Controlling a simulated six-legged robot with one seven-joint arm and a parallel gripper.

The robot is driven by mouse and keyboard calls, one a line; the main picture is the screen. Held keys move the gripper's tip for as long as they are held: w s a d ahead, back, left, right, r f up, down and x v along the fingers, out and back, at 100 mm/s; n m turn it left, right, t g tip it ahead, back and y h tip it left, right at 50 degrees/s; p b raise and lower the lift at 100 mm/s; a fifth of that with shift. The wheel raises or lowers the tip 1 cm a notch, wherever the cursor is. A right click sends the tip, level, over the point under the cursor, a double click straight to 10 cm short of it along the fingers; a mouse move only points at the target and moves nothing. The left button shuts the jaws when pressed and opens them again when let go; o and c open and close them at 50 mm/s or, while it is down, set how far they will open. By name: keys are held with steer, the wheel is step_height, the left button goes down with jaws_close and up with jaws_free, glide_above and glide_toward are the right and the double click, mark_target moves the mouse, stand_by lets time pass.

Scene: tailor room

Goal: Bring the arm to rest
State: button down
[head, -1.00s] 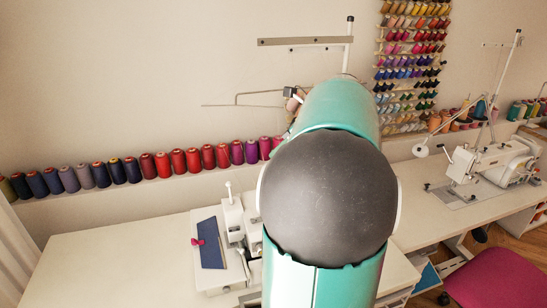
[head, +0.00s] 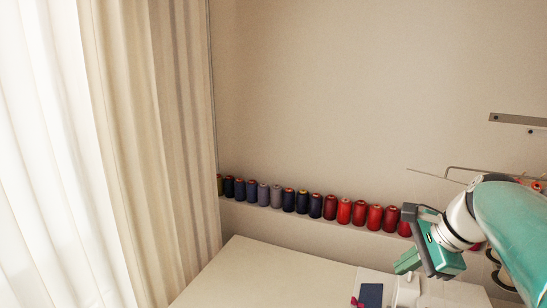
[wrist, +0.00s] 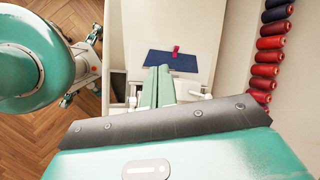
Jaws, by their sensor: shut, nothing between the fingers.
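My arm (head: 510,225) reaches in from the right edge of the head view, bent, with its teal links in front of the wall. My gripper (head: 405,262) hangs at its end above the white table (head: 255,275), fingers towards the lower left. In the wrist view the two teal fingers of my gripper (wrist: 158,88) lie close together with nothing between them. Beyond them lies a dark blue cloth (wrist: 172,61) with a small magenta piece (wrist: 176,50) on it. The cloth also shows at the bottom of the head view (head: 371,293).
A row of thread spools (head: 290,200), dark blue to red, stands on a ledge along the wall. Beige curtains (head: 150,130) hang at the left. White machine parts (head: 408,290) stand beside the cloth, below my gripper. The table's left part is clear.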

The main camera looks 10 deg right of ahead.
steer(key=s+a+f+n+h, duration=0.1)
steer(key=s+a+f+n, duration=0.2)
steer(key=a+n, duration=0.6)
steer(key=s+a+f+n+h, duration=0.2)
steer(key=s+a+f+n, duration=0.1)
steer(key=a+n, duration=0.6)
steer(key=shift+s+a+f+n+t, duration=0.25)
steer(key=shift+s+f+n+t, duration=0.1)
steer(key=shift+s+n, duration=0.6)
steer(key=shift+w, duration=0.1)
